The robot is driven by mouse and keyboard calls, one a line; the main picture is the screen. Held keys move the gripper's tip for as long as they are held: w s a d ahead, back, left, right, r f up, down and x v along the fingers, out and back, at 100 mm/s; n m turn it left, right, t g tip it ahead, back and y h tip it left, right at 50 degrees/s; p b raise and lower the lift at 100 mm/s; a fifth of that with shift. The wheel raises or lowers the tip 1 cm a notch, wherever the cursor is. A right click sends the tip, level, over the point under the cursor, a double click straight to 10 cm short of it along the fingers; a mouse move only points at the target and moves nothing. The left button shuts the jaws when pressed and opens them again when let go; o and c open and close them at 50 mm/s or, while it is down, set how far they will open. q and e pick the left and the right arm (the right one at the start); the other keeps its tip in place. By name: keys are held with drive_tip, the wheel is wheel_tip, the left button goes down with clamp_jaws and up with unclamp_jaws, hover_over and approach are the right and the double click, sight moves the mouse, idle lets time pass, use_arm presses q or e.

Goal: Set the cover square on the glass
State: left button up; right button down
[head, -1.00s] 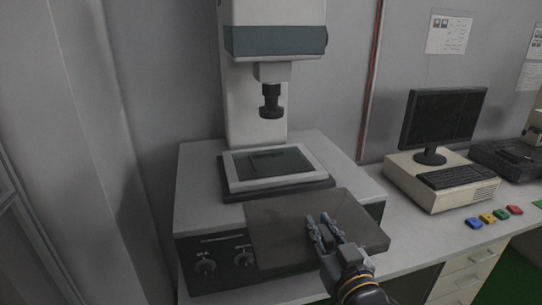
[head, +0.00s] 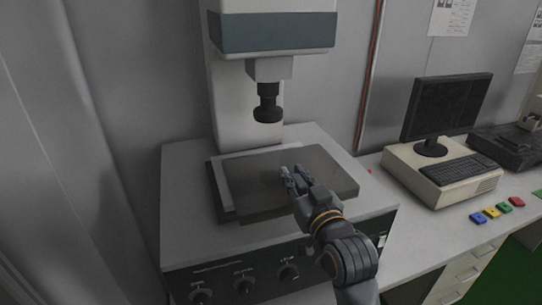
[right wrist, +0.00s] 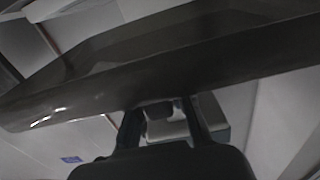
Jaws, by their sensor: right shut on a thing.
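The cover, a flat dark grey-brown plate (head: 248,178), lies over the microscope's stage in the head view. The pale frame of the glass (head: 221,186) shows as a strip along the cover's left side; the glass itself is hidden beneath the cover. The cover sits shifted to the right of that frame, and I cannot tell whether it touches it or hovers just above. My right gripper (head: 292,178) is shut on the cover near its front edge. In the right wrist view the cover (right wrist: 170,62) spans the picture above the gripper fingers (right wrist: 163,122). My left gripper is not seen.
The microscope's dark lens (head: 267,108) hangs above the stage behind the cover. Knobs (head: 243,282) line the front of the base.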

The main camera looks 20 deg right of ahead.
drive_tip(key=p, duration=0.2)
approach(273, 153)
drive_tip(key=w+r, duration=0.2)
drive_tip(key=w, duration=0.1)
drive_tip(key=shift+w+d+r, duration=0.1)
drive_tip(key=shift+r, duration=0.25)
drive_tip(key=w+p, duration=0.1)
drive_tip(key=w, duration=0.4)
drive_tip(key=shift+w+f, duration=0.15)
drive_tip(key=shift+w, duration=0.65)
wheel_tip(273, 153, down, 3)
drive_tip(key=shift+w+r+p, duration=0.1)
drive_tip(key=shift+p, duration=0.6)
drive_tip(key=shift+f, duration=0.35)
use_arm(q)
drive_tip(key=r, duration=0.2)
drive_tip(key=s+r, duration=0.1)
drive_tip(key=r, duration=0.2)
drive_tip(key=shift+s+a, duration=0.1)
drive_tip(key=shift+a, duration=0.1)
use_arm(e)
drive_tip(key=shift+f, duration=0.1)
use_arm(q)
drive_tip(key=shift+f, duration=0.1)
use_arm(e)
drive_tip(key=shift+f, duration=0.1)
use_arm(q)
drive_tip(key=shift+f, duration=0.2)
use_arm(e)
drive_tip(key=shift+f, duration=0.5)
